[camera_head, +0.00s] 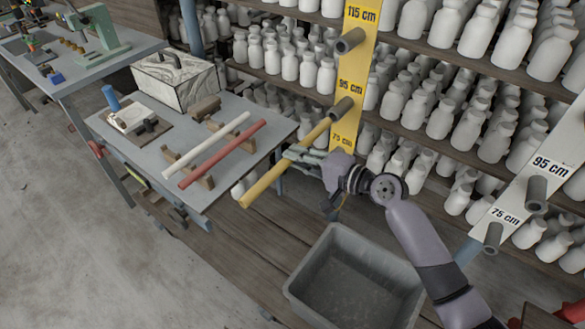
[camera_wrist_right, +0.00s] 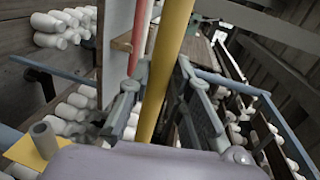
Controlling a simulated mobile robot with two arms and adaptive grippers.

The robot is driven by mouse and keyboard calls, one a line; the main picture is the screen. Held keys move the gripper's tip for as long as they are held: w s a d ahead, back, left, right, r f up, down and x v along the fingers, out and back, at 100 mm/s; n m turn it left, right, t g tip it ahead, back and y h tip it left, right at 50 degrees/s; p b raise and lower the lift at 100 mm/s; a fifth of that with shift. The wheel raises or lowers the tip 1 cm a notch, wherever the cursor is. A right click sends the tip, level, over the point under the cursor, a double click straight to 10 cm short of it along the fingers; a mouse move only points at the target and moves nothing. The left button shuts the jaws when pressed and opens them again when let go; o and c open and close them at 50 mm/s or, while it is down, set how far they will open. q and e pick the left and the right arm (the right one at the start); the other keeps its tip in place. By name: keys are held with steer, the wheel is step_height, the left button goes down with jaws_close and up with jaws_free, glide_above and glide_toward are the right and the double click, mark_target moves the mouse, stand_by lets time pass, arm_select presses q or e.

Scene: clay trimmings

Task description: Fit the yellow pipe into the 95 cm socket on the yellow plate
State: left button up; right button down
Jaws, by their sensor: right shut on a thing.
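The yellow pipe (camera_head: 268,180) is tilted, with its near end low at the left and its far end up at the right. My right gripper (camera_head: 292,155) is shut on it around the middle. The yellow plate (camera_head: 371,50) stands upright in front of the shelves. Its grey 95 cm socket (camera_head: 342,108) is under the "95 cm" label. The pipe's far end meets the socket's mouth in the picture; I cannot tell whether it is inside. In the right wrist view the pipe (camera_wrist_right: 165,75) runs between the fingers. My left gripper is out of view.
A white pipe (camera_head: 207,145) and a red pipe (camera_head: 222,154) lie on wooden rests on the table (camera_head: 150,150). A grey bin (camera_head: 355,285) stands below my right arm. A white plate (camera_head: 560,150) with sockets is at right. Shelves of white bottles stand behind.

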mark_target(317, 137)
steer(key=shift+w+d+r, duration=0.1)
steer(key=shift+w+d, duration=0.15)
steer(key=shift+w, duration=0.1)
stand_by(1.6)
steer(key=shift+w+d+b, duration=0.45)
steer(key=shift+w, duration=0.15)
steer(key=shift+s+a+p, duration=0.2)
steer(key=shift+s+p, duration=0.05)
steer(key=shift+p, duration=0.05)
stand_by(0.6)
stand_by(1.3)
steer(key=shift+w+d+b, duration=0.75)
steer(key=shift+w+b, duration=0.1)
steer(key=shift+w, duration=0.15)
steer(key=shift+w+d+b, duration=0.7)
steer(key=shift+w+b, duration=0.15)
steer(key=shift+w, duration=0.2)
steer(key=shift+w+d+b, duration=0.75)
steer(key=shift+w+b, duration=0.1)
steer(key=shift+w, duration=0.15)
